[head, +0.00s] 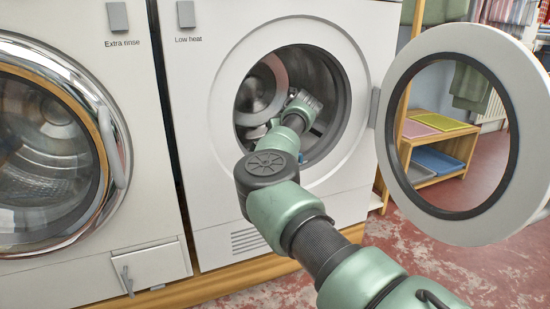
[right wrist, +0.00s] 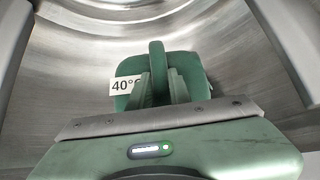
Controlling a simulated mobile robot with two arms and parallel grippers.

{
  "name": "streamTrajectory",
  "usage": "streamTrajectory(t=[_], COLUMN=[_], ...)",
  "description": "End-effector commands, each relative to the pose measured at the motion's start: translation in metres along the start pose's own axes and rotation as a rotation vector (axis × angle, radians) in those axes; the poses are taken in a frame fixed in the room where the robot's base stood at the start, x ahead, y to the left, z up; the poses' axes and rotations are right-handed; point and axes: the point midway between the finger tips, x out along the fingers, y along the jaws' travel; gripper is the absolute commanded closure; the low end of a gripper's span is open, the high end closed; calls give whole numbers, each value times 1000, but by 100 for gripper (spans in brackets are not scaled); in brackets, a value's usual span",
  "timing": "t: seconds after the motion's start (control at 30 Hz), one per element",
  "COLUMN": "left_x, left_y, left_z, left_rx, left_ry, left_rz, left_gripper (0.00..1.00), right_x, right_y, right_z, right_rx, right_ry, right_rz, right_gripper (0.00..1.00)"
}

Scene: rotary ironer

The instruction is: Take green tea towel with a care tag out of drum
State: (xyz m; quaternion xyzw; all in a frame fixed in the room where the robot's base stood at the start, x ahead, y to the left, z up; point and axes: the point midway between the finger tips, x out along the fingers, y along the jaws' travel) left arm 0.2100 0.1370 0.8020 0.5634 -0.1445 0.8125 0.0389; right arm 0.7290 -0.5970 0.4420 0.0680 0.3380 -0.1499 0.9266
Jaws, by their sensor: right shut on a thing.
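The green tea towel (right wrist: 190,66) lies folded against the metal drum wall in the right wrist view. Its white care tag (right wrist: 124,85), printed "40°C", shows at its left side. My right gripper (right wrist: 160,82) is shut on the towel, with a narrow upright fold of cloth between its fingers. In the head view my right arm reaches through the round opening into the drum (head: 262,88) of the "Low heat" machine. The towel cannot be made out there, as the arm and rim cover much of the drum. My left gripper is not in view.
The machine's round door (head: 400,170) stands wide open to the right of the opening. A second machine (head: 130,215), marked "Extra rinse", stands at the left with its door shut. A wooden shelf (head: 455,135) with coloured trays is behind the open door.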

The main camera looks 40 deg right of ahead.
Motion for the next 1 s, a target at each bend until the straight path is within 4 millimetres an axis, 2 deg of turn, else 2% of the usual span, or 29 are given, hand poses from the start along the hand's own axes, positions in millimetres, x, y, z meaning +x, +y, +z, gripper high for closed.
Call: streamTrajectory(t=[0.3,1.0], left_x=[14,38], left_y=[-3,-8], left_z=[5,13], left_rx=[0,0], left_ry=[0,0], left_rz=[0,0], left_gripper=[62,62], right_x=[-17,-47], right_y=[1,2], right_z=[21,56], right_rx=[1,0], right_ry=[-3,-3], right_rz=[1,1], right_gripper=[100,100])
